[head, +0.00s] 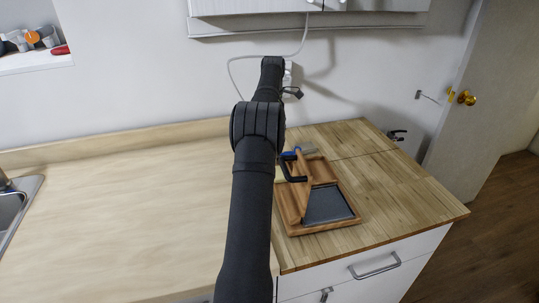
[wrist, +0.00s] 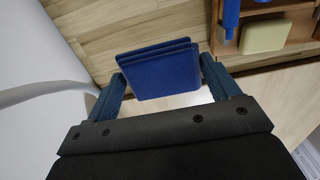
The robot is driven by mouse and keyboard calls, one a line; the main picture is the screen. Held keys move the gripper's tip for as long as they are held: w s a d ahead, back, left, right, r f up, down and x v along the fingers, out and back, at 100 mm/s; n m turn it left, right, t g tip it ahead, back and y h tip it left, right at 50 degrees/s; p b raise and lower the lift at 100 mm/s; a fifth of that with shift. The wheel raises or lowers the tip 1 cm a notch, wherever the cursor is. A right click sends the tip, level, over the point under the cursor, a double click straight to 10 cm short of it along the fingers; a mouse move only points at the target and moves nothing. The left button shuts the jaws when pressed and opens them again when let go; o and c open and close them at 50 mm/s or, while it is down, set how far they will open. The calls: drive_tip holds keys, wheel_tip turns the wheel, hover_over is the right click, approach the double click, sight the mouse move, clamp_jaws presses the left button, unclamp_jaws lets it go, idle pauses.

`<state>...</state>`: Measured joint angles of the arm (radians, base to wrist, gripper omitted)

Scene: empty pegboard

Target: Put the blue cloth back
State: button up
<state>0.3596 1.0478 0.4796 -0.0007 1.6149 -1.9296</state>
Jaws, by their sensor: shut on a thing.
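In the wrist view my gripper (wrist: 162,66) is shut on the folded blue cloth (wrist: 160,76). The cloth hangs between the two blue-grey fingers with its folded layers showing at the top edge. A wooden caddy (wrist: 300,50) is at the upper right of the wrist view, to the right of the cloth and apart from it. In the head view the caddy (head: 297,229) sits on the wood-topped counter, with a dark compartment at its front. My arm hides the gripper in the head view, and I cannot make out the cloth there.
The caddy holds a pale yellow sponge (wrist: 264,36) and a blue item (wrist: 231,14). A black curved handle (head: 290,172) shows at the caddy's left. The pale counter (head: 120,215) to the left is clear. A wall cabinet (head: 245,8) hangs above.

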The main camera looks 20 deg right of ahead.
drive_tip(key=shift+w+a+f, duration=0.25)
drive_tip(key=shift+a+f, duration=0.05)
drive_tip(key=shift+f, duration=0.05)
wheel_tip(320, 180, down, 10)
drive_tip(key=shift+r, duration=0.2)
drive_tip(key=shift+f, duration=0.15)
drive_tip(key=o, duration=1)
wheel_tip(320, 180, up, 12)
drive_tip(key=shift+r, duration=0.2)
drive_tip(key=shift+f, duration=0.15)
wheel_tip(320, 180, down, 12)
drive_tip(key=shift+r, duration=2)
drive_tip(key=shift+f, duration=0.1)
